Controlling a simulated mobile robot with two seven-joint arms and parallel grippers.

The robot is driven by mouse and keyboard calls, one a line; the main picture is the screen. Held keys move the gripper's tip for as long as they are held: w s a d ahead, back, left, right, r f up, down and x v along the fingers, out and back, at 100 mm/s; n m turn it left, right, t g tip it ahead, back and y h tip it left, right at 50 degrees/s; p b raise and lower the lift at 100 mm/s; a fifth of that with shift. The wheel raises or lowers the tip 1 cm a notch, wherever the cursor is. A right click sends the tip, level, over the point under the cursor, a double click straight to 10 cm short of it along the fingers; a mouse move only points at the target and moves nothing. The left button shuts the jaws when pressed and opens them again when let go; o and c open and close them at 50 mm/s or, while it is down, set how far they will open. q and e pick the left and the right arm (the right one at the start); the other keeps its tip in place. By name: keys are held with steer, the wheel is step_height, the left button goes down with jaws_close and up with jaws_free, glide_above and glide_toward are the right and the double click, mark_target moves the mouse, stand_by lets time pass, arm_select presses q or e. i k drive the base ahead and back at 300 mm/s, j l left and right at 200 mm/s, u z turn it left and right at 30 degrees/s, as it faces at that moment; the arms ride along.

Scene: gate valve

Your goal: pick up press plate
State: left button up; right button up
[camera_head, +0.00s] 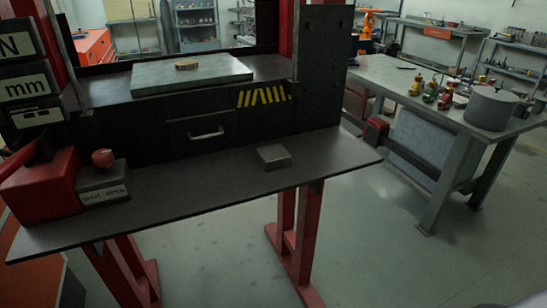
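A small square grey metal block (273,156), which looks like the press plate, lies flat on the dark front shelf (215,185), right of its middle. Nothing touches or covers it. A larger flat grey slab (160,78) lies on the press bed behind, with a small brownish round piece (187,65) on top. Neither of my grippers shows in the head view.
A red box (40,190) and a grey control box with a red knob (103,158) stand at the shelf's left end. Display panels (27,86) rise behind them. A workbench with bottles and a grey cylinder (490,108) stands at right. The shelf's middle is clear.

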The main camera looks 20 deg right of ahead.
mark_target(275, 156)
steer(key=i+l+u, duration=0.15)
steer(key=l+u, duration=0.15)
steer(key=l, duration=1.2)
steer(key=l+u, duration=0.35)
steer(key=l, duration=1.1)
